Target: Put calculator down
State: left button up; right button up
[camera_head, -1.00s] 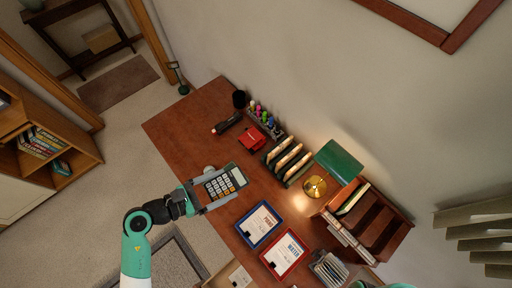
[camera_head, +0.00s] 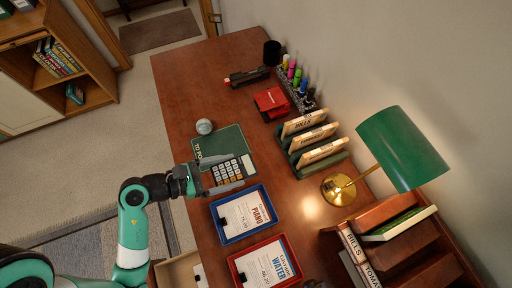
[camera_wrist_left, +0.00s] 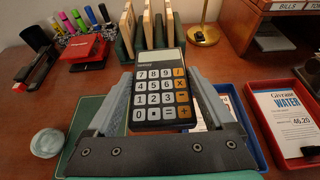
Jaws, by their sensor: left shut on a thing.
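The calculator (camera_head: 228,171), dark with white, grey and orange keys, is held between the two fingers of my left gripper (camera_head: 238,172). It is over the lower part of a green pad (camera_head: 222,141) with partly hidden lettering. In the left wrist view the calculator (camera_wrist_left: 160,92) stands between the grey fingers (camera_wrist_left: 163,102), keys facing the camera and display at its far end. The gap under it cannot be judged. My right gripper is not in view.
A round paperweight (camera_head: 204,126) sits at the pad's upper left corner. A blue tray (camera_head: 236,238) and a red tray (camera_head: 238,276) with papers lie just below. A file rack (camera_head: 318,158), red hole punch (camera_head: 271,103) and lamp (camera_head: 338,190) stand to the right.

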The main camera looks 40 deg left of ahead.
pick_arm(q)
jog(key=shift+w+f, duration=0.1)
jog(key=shift+w, duration=0.2)
jog(key=w+a+f+b, duration=0.2)
jog(key=w+f+b, duration=0.2)
jog(key=w, duration=0.4)
jog(key=b, duration=0.3)
send_over(255, 153)
jog(key=f, duration=0.3)
jog(key=s+f, duration=0.1)
jog(key=f, duration=0.1)
jog(key=shift+w, duration=0.35)
jog(key=f+b, duration=0.1)
jog(key=f, duration=0.1)
jog(key=f+b, duration=0.1)
jog(key=f, duration=0.1)
jog(key=shift+w+a, duration=0.15)
jog(key=shift+w, duration=0.05)
jog(key=shift+r, duration=0.1)
jog(key=o, duration=1.2)
jog(key=shift+c, duration=0.2)
